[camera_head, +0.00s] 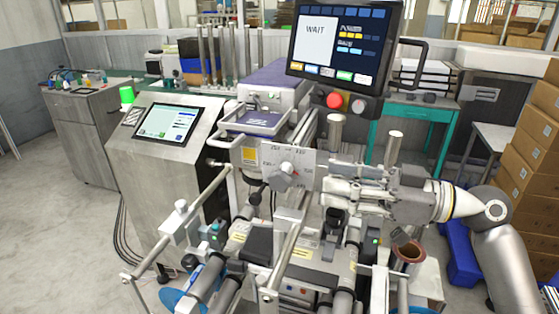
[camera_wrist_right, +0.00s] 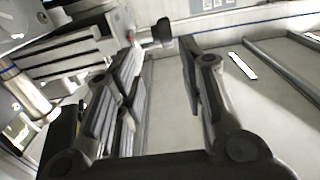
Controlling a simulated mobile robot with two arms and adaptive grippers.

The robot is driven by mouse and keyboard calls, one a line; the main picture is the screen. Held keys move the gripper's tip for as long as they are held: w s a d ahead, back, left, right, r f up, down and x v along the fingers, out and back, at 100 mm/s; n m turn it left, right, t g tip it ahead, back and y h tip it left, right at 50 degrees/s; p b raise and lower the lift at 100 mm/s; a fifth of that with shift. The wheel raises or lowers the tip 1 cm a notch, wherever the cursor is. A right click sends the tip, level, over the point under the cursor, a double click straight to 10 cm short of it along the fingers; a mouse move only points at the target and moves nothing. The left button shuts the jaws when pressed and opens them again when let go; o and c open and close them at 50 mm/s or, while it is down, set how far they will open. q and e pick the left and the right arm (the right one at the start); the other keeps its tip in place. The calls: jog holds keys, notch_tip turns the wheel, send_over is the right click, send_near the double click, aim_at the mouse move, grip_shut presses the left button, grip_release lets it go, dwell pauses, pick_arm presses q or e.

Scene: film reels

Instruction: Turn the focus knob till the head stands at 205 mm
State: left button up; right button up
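The focus knob (camera_head: 283,177) is a grey, faceted knob with a red mark, on a pale upright plate (camera_head: 304,159) with small printed numbers near its top, at the middle of the head view. The head's exact reading is too small to tell. My right gripper (camera_head: 329,184) comes in from the right, its fingers pointing left toward the knob, with the tips just right of the plate. In the right wrist view the fingers (camera_wrist_right: 160,80) stand apart with nothing between them. A dark, rounded piece (camera_wrist_right: 160,33) shows beyond the tips; I cannot tell if it is the knob. My left gripper is not in view.
A monitor (camera_head: 335,42) reading "WAIT" hangs above, with a red button (camera_head: 334,100) below it. A console with a screen (camera_head: 167,124) stands left. Rods and rollers crowd the machine's front. Cardboard boxes (camera_head: 528,160) are stacked at the right.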

aim_at(285, 173)
jog(key=p+x, duration=0.1)
jog(key=x, duration=0.2)
jog(key=p+x, duration=0.1)
jog(key=x, duration=0.2)
jog(key=p+x, duration=0.2)
jog(key=x, duration=0.1)
jog(key=shift+s+r, duration=0.35)
jog(key=shift+p+x, duration=0.3)
jog(key=shift+x, duration=0.5)
jog(key=shift+s+a+f, duration=0.1)
jog(key=shift+f, duration=0.1)
jog(key=c, duration=0.7)
grip_shut()
